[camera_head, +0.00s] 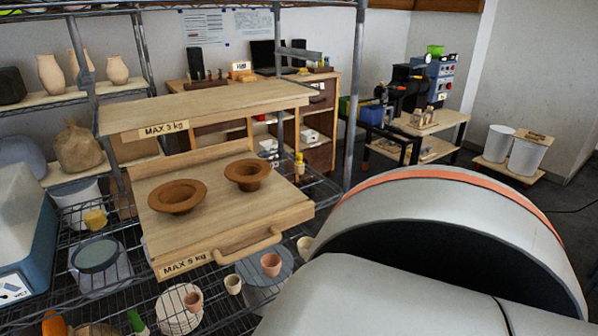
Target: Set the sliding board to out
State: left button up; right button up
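The sliding board (225,223) is a light wooden board in the wire rack, below an upper wooden board (215,103) marked MAX 3 kg. Its front edge has a wooden bar handle (247,248) and a label of the form MAX kg. Its front part reaches forward of the upper board's front edge in this view. Two brown flared clay bowls (177,196) (247,174) stand apart on it. Neither gripper is in view, and nothing is seen touching the handle.
My own arm link fills the lower right. Below the board, the wire shelf (110,315) holds small cups (271,264), stacked plates (180,311) and a round-lidded container (95,255). A blue and white box (25,240) stands at left. A metal post (355,95) rises behind the board's right side.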

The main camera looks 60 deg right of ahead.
aim_at(229, 219)
jog(key=z, duration=1.6)
